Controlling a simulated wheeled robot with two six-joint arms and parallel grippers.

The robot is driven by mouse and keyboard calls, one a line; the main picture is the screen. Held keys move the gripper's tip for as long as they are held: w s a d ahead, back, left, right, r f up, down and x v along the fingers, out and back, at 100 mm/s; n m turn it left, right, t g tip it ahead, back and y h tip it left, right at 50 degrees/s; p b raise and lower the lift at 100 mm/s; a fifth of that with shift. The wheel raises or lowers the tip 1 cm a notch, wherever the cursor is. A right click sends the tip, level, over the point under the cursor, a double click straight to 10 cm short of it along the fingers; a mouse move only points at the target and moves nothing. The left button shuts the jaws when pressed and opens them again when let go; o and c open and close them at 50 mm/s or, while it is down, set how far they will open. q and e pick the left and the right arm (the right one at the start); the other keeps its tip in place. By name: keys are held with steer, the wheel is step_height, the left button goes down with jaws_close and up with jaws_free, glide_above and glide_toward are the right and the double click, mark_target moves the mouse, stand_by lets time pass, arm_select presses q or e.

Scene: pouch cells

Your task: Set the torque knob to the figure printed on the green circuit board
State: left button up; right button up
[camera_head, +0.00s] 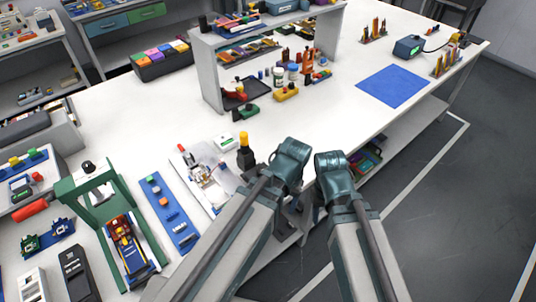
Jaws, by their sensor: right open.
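Small green pieces (30,243) lie on a blue mat at the left; one may be the green circuit board, but no figure on it is legible. A green frame (85,190) stands nearby with a black knob (88,167) on top; I cannot tell whether this is the torque knob. My right gripper (297,214) is partly hidden between my two arms, near the table's front edge, open and far to the right of these things.
A blue strip (168,212) with small parts lies right of the green frame. A black post with a yellow top (244,150) stands close to my left arm. A grey shelf (210,75) stands behind.

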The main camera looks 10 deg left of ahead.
arm_select(q)
steer(key=w+a+r+n+p, duration=0.3)
steer(key=w+r+n+p, duration=0.15)
steer(key=w+r, duration=0.25)
step_height(320, 180, up, 5)
steer(key=n+h+p, duration=0.1)
steer(key=n+p, duration=0.5)
glide_above(260, 170)
steer(key=shift+w, duration=0.1)
arm_select(e)
step_height(260, 170, up, 12)
steer(key=shift+w, duration=0.2)
arm_select(q)
steer(key=shift+f, duration=0.1)
step_height(260, 170, down, 14)
steer(key=b, duration=1.4)
steer(key=shift+r, duration=0.2)
arm_select(e)
step_height(260, 170, down, 14)
steer(key=shift+r, duration=0.15)
arm_select(q)
jaws_close()
